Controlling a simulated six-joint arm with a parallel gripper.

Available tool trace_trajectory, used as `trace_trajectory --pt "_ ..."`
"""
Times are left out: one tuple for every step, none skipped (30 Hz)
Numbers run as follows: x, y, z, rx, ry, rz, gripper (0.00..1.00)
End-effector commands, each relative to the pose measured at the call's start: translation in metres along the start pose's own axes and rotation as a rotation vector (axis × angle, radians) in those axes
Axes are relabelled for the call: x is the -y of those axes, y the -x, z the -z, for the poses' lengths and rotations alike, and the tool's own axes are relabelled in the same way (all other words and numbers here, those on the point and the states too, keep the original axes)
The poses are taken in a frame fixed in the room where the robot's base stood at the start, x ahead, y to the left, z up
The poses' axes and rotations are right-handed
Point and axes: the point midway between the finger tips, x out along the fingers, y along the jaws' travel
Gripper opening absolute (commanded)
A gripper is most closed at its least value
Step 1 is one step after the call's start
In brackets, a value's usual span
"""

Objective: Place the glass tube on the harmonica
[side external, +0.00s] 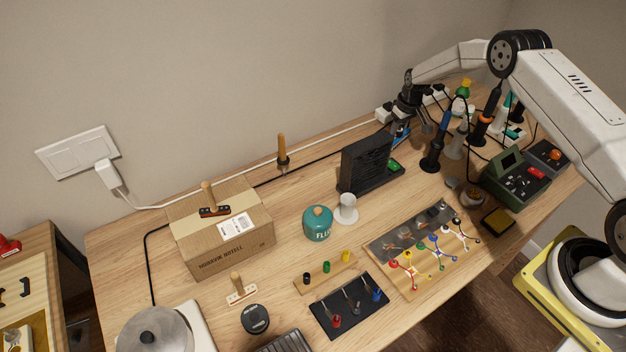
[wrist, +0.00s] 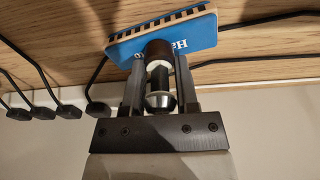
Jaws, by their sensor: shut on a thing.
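The harmonica (wrist: 200,33), blue with a row of dark slots along one long edge, lies on the wooden table. In the side external view it shows as a small blue patch (side external: 401,133), partly hidden behind a black panel. My gripper (wrist: 160,66) is shut on the glass tube (wrist: 157,50), a short cylinder with reddish-brown, white and dark bands. The tube's far end overlaps the harmonica's near edge in the wrist view; I cannot tell whether they touch. In the side external view my gripper (side external: 410,113) is at the back of the table, above and beside the harmonica.
A black slatted panel (side external: 364,163) stands in front and to the left of the harmonica. Screwdrivers and bottles crowd the right, including a blue-handled tool (side external: 443,124). Plugs and black cables (wrist: 70,110) run along the back edge. A cardboard box (side external: 222,240) stands at left.

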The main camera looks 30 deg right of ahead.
Motion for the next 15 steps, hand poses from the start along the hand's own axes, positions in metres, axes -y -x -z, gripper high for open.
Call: trace_trajectory --pt "-0.0001 -0.0001 0.0002 -0.001 0.000 0.000 0.47" --pt "-0.0001 0.0000 0.0002 -0.001 0.000 0.000 0.57" --pt "0.0000 0.0000 0.0002 -0.001 0.000 0.000 0.70" --pt "-0.0001 -0.0001 0.0001 0.000 0.000 0.000 0.73" --pt "-0.0001 0.0000 0.0001 0.000 0.000 0.000 0.73" --pt "-0.0001 0.0000 0.0001 0.000 0.000 0.000 0.73" --pt "0.0000 -0.0001 0.0001 0.000 0.000 0.000 0.73" --pt "0.0000 -0.0001 0.0001 0.000 0.000 0.000 0.73" --pt "0.0000 -0.0001 0.0001 0.000 0.000 0.000 0.73" --pt "0.0000 -0.0001 0.0000 0.000 0.000 0.000 0.73" --pt "0.0000 -0.0001 0.0000 0.000 0.000 0.000 0.73" --pt "0.0000 0.0000 0.0000 0.000 0.000 0.000 0.73" --pt "0.0000 0.0001 0.0001 0.000 0.000 0.000 0.73" --pt "0.0000 0.0004 0.0001 0.000 0.000 0.000 0.73" --pt "0.0000 0.0010 0.0002 0.000 0.000 0.000 0.73"
